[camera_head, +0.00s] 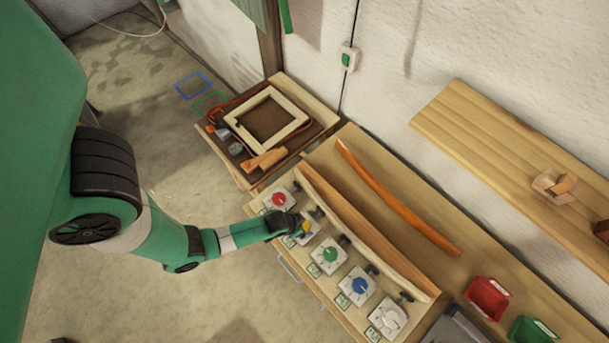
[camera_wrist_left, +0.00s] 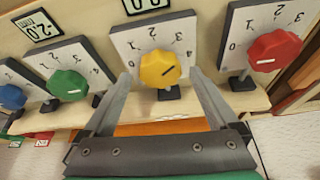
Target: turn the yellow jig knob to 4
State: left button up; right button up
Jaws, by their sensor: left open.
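The yellow knob (camera_wrist_left: 160,70) sits on a white dial plate (camera_wrist_left: 125,42) with numbers around it. My right gripper is not in view.
A red knob (camera_head: 279,200) is on one side, and green (camera_head: 330,254), blue (camera_head: 360,285) and white (camera_head: 391,315) knobs on the other. A bent lath (camera_head: 365,230) runs behind them. An orange lath (camera_head: 395,200) lies farther back. Red (camera_head: 487,298) and green (camera_head: 531,332) bins stand at right.

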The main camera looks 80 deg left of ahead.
pick_arm(q)
jog(key=shift+f, duration=0.15)
jog(key=c, duration=1.4)
jog(key=shift+o, duration=0.2)
jog(key=shift+a+m, duration=0.1)
jog(key=shift+m, duration=0.2)
jog(key=shift+m+h, duration=0.4)
jog(key=shift+m, duration=0.2)
jog(key=shift+m+h, duration=0.3)
jog(key=shift+m, duration=0.4)
jog(key=shift+a+m+h, duration=0.15)
jog(key=shift+m+h, duration=0.65)
jog(key=shift+m, duration=1.4)
